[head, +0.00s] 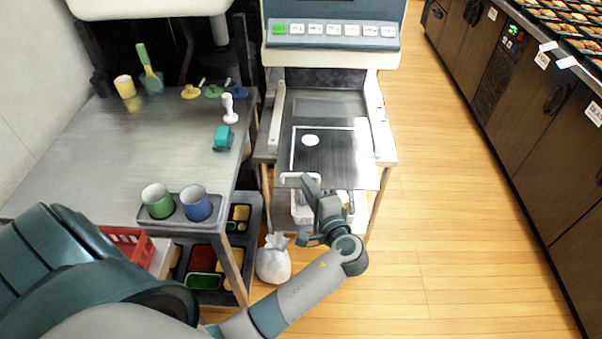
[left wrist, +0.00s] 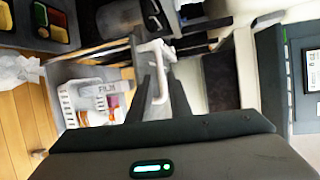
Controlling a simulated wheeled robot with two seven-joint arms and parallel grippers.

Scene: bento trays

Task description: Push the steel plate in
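The steel plate (head: 350,172) sits in the machine's front opening and sticks out toward me. A dark area with a white outline and a white oval lies on it. A white handle (head: 290,179) is at its front left edge and shows in the left wrist view (left wrist: 158,48). My left gripper (head: 309,185) is at this handle; in the left wrist view its two dark fingers (left wrist: 158,80) lie on either side of the white bar, close against it. The fingertips are partly hidden by the handle. My right gripper is in neither view.
The machine's button panel (head: 330,30) is above the plate. A steel table (head: 90,150) with cups and tools stands at left. A white basket (left wrist: 85,100) is below the plate, and a white bag (head: 273,260) is on the floor. Wooden floor (head: 450,200) is clear at right.

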